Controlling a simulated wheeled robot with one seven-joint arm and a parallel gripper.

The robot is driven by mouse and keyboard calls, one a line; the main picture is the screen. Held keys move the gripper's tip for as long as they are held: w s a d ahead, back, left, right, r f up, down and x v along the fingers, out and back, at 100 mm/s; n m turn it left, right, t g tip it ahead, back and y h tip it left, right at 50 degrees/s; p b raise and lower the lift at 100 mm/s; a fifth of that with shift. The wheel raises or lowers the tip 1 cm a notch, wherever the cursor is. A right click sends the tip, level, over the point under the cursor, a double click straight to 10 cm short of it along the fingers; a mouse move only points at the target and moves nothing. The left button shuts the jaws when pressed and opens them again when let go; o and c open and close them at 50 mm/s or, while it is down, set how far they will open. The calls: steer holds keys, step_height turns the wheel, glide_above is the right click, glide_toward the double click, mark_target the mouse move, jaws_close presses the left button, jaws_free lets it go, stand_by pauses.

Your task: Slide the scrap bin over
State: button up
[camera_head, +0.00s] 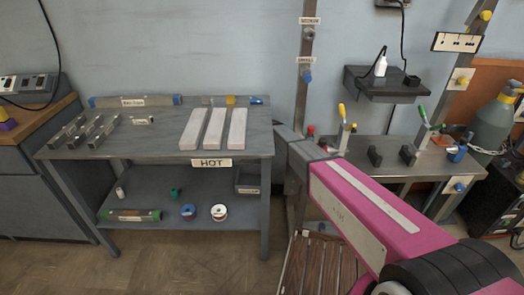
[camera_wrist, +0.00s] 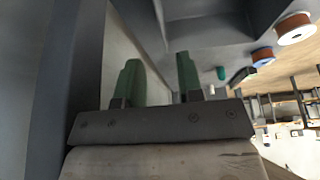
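The scrap bin is most likely the small dark grey labelled box (camera_head: 249,182) at the right end of the lower shelf (camera_head: 190,236); its label is too small to read. In the wrist view, which looks upside down, a dark grey box-like shape (camera_wrist: 215,26) at the top appears to be this bin. My gripper (camera_wrist: 158,62) has two green fingers, spread apart with nothing between them. The fingers point toward the shelf area, beside the box shape; I cannot tell whether they touch it. In the head view my gripper is hidden behind the bench and my pink arm.
A bench leg (camera_head: 265,215) stands near the bin.

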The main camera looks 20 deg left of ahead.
mark_target(252, 165)
steer(key=shift+f, duration=0.1)
steer(key=x, duration=1)
steer(key=shift+a+f, duration=0.25)
jaws_close()
